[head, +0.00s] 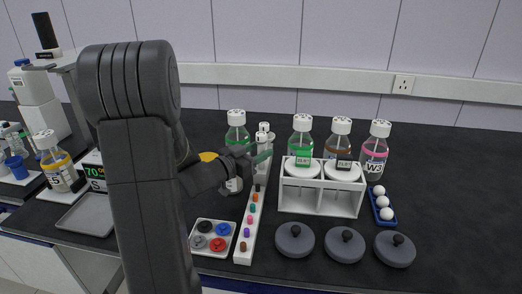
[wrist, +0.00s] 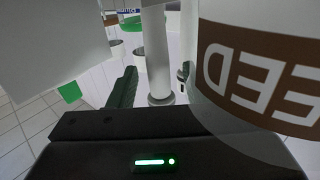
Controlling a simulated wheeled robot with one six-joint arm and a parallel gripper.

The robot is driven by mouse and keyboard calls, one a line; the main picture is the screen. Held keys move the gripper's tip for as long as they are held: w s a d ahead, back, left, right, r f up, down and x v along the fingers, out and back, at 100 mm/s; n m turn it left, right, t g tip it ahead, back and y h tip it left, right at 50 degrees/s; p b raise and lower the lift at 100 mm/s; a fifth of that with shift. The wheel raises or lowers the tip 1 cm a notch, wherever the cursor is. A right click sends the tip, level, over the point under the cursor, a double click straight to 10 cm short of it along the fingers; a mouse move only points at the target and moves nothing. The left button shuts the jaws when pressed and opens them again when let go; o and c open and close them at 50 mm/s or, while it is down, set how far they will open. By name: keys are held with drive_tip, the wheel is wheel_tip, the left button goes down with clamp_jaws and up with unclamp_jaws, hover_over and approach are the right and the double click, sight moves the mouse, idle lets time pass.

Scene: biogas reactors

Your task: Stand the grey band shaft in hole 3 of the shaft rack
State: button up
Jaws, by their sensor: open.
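My gripper (head: 256,158) is at the left-middle of the bench in the head view, by a white upright holder or stand (head: 263,170). In the wrist view a pale upright shaft (wrist: 155,50) with a grey collar (wrist: 161,99) at its lower end stands in front of my open gripper (wrist: 156,82). The left green-padded finger shows beside it; the right is largely hidden. I cannot tell whether either finger touches the shaft. A long white strip with a row of coloured pegs or spots (head: 249,229) lies in front of my gripper. I cannot make out hole numbers.
A bottle with a brown label (wrist: 262,70) crowds the right of the wrist view. A white two-bay rack (head: 320,198) stands to the right, with capped bottles behind it. Dark round lids (head: 295,240) line the front. A tray of coloured discs (head: 212,238) lies left of the strip.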

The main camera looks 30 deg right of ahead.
drive_tip(key=v, duration=1.2)
drive_tip(key=shift+a, duration=0.3)
drive_tip(key=shift+s, duration=0.1)
wheel_tip(320, 180, up, 6)
drive_tip(key=p, duration=0.5)
drive_tip(key=shift+f, duration=0.15)
wheel_tip(320, 180, down, 6)
drive_tip(key=d+b, duration=0.2)
drive_tip(key=b, duration=0.3)
drive_tip(key=shift+w+d, duration=0.3)
drive_tip(key=shift+d, duration=0.05)
